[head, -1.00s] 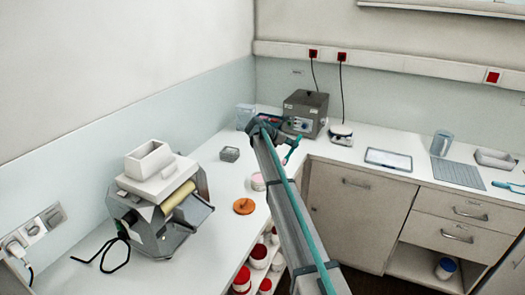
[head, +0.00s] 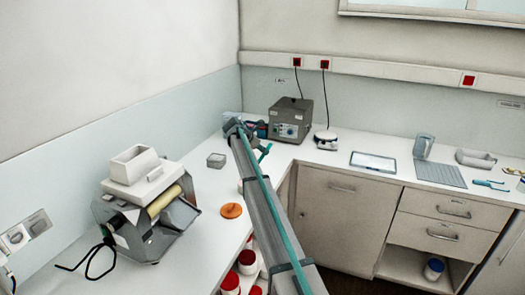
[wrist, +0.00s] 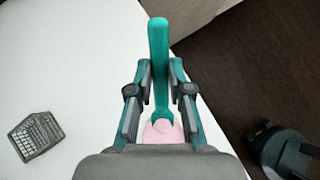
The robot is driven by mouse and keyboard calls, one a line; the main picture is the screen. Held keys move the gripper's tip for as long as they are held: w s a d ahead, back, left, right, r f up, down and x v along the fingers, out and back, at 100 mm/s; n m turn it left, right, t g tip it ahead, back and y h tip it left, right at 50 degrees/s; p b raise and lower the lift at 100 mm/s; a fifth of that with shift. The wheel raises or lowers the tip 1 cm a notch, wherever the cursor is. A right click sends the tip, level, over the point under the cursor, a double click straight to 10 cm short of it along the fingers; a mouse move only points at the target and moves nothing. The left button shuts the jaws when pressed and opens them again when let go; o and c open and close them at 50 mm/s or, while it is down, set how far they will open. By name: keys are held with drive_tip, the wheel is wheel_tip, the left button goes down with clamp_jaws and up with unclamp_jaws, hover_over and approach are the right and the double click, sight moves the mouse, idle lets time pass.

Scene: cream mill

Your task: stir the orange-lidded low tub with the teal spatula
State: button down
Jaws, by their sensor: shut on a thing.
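My gripper (wrist: 160,72) is shut on the teal spatula (wrist: 159,38), which stands out between the two fingers in the wrist view. In the head view a short piece of the spatula (head: 265,150) shows beside the end of my arm. The low tub (wrist: 161,131), open with pink contents, lies beyond the spatula's lower end in the wrist view, mostly covered by my gripper. I cannot tell whether the spatula touches the contents. In the head view my arm hides nearly all of the tub. The orange lid (head: 231,210) lies flat on the counter.
A roller mill (head: 150,210) stands on the left counter. A small grey box (head: 216,160) sits behind the lid. A grey instrument (head: 291,121) and a white balance (head: 326,139) stand at the corner. Red-lidded jars (head: 247,262) are on a shelf below.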

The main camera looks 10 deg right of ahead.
sight(261, 156)
drive_tip(key=shift+f+b, duration=1.1)
drive_tip(key=shift+f, duration=1)
drive_tip(key=shift+f, duration=0.25)
drive_tip(key=shift+w+d+f+p, duration=0.1)
drive_tip(key=shift+d+p, duration=0.15)
drive_tip(key=shift+p, duration=0.3)
idle(1.2)
drive_tip(key=shift+r, duration=0.2)
drive_tip(key=shift+r+p, duration=1.75)
drive_tip(key=shift+r, duration=1.1)
